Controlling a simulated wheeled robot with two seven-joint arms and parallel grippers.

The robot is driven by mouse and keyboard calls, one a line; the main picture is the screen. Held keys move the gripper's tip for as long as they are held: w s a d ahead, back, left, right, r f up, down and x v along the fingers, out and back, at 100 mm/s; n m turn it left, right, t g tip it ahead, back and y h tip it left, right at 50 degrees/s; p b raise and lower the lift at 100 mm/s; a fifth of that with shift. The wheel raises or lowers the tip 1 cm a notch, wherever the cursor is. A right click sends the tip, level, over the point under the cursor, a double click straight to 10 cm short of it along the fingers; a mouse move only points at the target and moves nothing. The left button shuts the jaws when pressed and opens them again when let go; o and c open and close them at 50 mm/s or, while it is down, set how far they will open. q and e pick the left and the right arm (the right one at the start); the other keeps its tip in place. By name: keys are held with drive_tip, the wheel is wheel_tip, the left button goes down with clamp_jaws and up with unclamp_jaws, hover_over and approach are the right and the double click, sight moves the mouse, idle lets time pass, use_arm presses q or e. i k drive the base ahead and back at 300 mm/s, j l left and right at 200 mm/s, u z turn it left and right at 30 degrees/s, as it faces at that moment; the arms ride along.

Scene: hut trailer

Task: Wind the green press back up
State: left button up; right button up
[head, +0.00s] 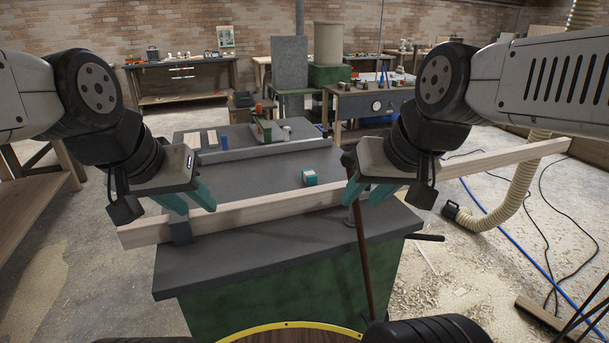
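A machine with a dark grey top (265,180) and a green cabinet (270,293) stands in front of me in the head view; I cannot tell whether it is the press. A thin brown rod (363,255) leans at its front right. A short dark handle (425,237) sticks out at its right edge.
The long wooden beam (275,208) crosses the machine top and overhangs both sides. A small teal-and-tan block (310,178) lies on the top. A hose (515,200) and cables (485,205) run over the shavings-strewn floor at right. Workbenches (180,78) line the back.

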sight(258, 109)
drive_tip(key=j+u, duration=0.1)
drive_tip(key=u, duration=0.75)
drive_tip(key=i+j+u, duration=0.25)
drive_tip(key=j, duration=0.2)
drive_tip(key=j+u, duration=0.2)
drive_tip(key=j, duration=0.25)
drive_tip(key=i+j+u, duration=0.25)
drive_tip(key=j, duration=0.15)
drive_tip(key=i+j+u, duration=0.25)
drive_tip(key=i+j, duration=0.6)
drive_tip(key=i, duration=0.2)
drive_tip(key=i+z, duration=0.5)
drive_tip(key=i+j+z, duration=0.2)
drive_tip(key=i+z, duration=0.3)
drive_tip(key=i, duration=0.2)
drive_tip(key=i+z, duration=0.4)
drive_tip(key=i, duration=1.65)
drive_tip(key=i+j, duration=0.1)
drive_tip(key=i, duration=2)
drive_tip(key=i+l+z, duration=0.1)
drive_tip(key=i+z, duration=0.35)
drive_tip(key=i+j+z, duration=0.1)
drive_tip(key=i+z, duration=0.35)
drive_tip(key=i+j+z, duration=0.3)
drive_tip(key=i+z, duration=0.15)
drive_tip(key=i, duration=0.1)
